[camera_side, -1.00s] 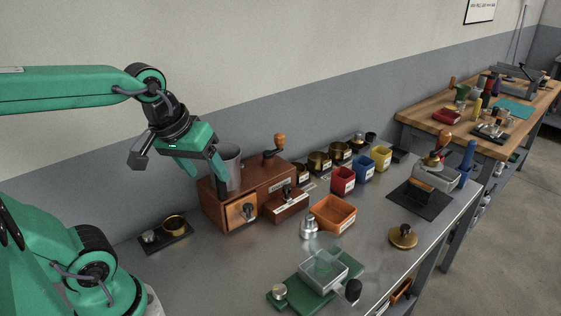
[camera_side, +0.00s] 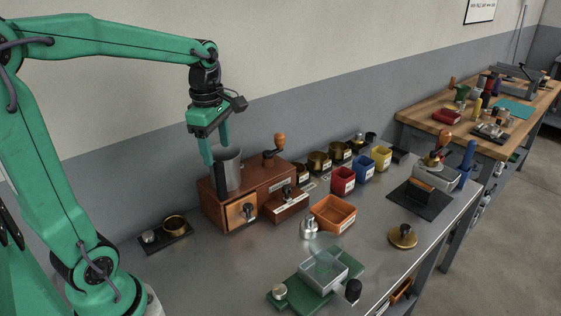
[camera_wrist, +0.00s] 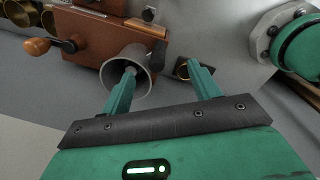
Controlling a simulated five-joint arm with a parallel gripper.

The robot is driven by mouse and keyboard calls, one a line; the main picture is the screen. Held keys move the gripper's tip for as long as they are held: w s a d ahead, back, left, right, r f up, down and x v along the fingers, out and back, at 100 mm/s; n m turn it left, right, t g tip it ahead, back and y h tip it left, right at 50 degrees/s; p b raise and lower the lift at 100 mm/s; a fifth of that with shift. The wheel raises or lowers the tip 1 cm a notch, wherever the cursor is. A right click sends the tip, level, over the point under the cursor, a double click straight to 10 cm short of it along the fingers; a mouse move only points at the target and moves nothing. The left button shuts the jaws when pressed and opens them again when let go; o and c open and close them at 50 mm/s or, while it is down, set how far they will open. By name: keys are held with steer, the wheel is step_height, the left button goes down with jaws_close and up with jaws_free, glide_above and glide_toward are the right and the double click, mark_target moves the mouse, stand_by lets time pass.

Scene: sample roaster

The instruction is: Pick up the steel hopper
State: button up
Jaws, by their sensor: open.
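The steel hopper (camera_side: 235,170) is a grey open-topped cylinder standing upright on the brown wooden box (camera_side: 271,181). It also shows in the wrist view (camera_wrist: 112,73), with its open mouth facing the camera. My gripper (camera_side: 217,158) points down at the hopper from above, jaws apart. In the wrist view, the left finger reaches into the hopper's mouth and the right finger is outside it, so the fingers (camera_wrist: 161,69) straddle the hopper's wall. I cannot tell whether either finger touches it. The inner fingertip is hidden in the side view.
A crank with an orange knob (camera_side: 279,140) rises from the box behind the hopper. A small dark tray with a brass ring (camera_side: 174,224) lies left of the box. An orange bin (camera_side: 333,214) and several cups stand to the right. The grey wall is close behind.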

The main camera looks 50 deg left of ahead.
mark_target(220, 171)
steer(key=a+n, duration=0.1)
steer(key=n, duration=0.1)
steer(key=w+a+f+n, duration=0.1)
steer(key=n, duration=0.1)
steer(key=shift+w+a+g, duration=0.1)
steer(key=shift+w+g, duration=0.1)
steer(key=shift+g, duration=0.2)
steer(key=shift+f, duration=1.3)
steer(key=shift+s+f, duration=0.1)
steer(key=shift+f, duration=2.5)
steer(key=shift+c, duration=0.2)
steer(key=c, duration=1)
